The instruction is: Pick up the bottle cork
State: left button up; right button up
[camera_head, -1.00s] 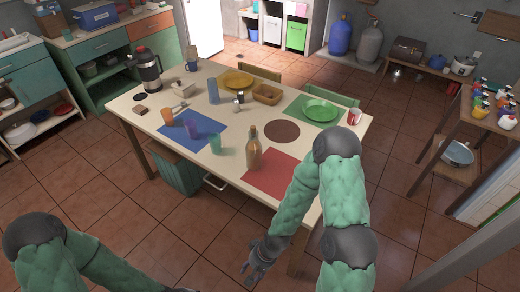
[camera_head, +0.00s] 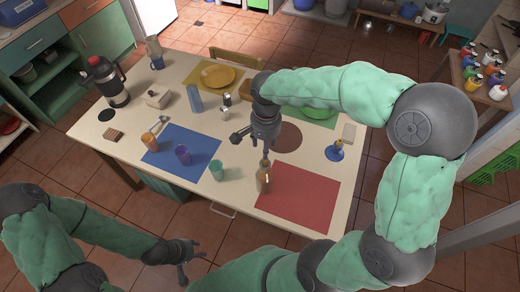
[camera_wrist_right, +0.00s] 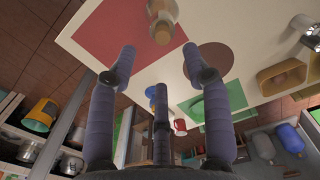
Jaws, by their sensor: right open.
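A brown glass bottle (camera_head: 264,182) stands upright at the left edge of the red mat in the head view. Its top is close to my right gripper's fingers, so the cork is hard to make out there. In the right wrist view the bottle (camera_wrist_right: 163,10) is at the top, with a tan round end, apparently the cork (camera_wrist_right: 162,34), toward the camera. My right gripper (camera_head: 252,146) is open and empty, above and just behind the bottle; its spread fingers fill the wrist view (camera_wrist_right: 158,62). My left gripper (camera_head: 190,262) appears open and empty, low in front of the table.
The red mat (camera_head: 305,200) is otherwise bare.

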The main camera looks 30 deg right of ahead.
aim_at(265, 163)
jog(key=shift+w+d+r, duration=0.1)
jog(key=shift+w+d, duration=0.1)
jog(key=shift+w, duration=0.15)
jog(key=f, duration=0.2)
jog(key=f+b, duration=0.1)
jog(key=f, duration=0.2)
jog(key=shift+s+f, duration=0.2)
jog(key=shift+f, duration=0.1)
notch_tip(265, 163, down, 4)
jog(key=shift+d+f+b, duration=0.1)
jog(key=shift+b, duration=0.55)
pick_arm(q)
jog(key=shift+w+f, duration=0.2)
jog(key=shift+f, duration=0.35)
jog(key=shift+w+f, duration=0.15)
jog(key=shift+f, duration=0.35)
pick_arm(e)
jog(key=c, duration=0.8)
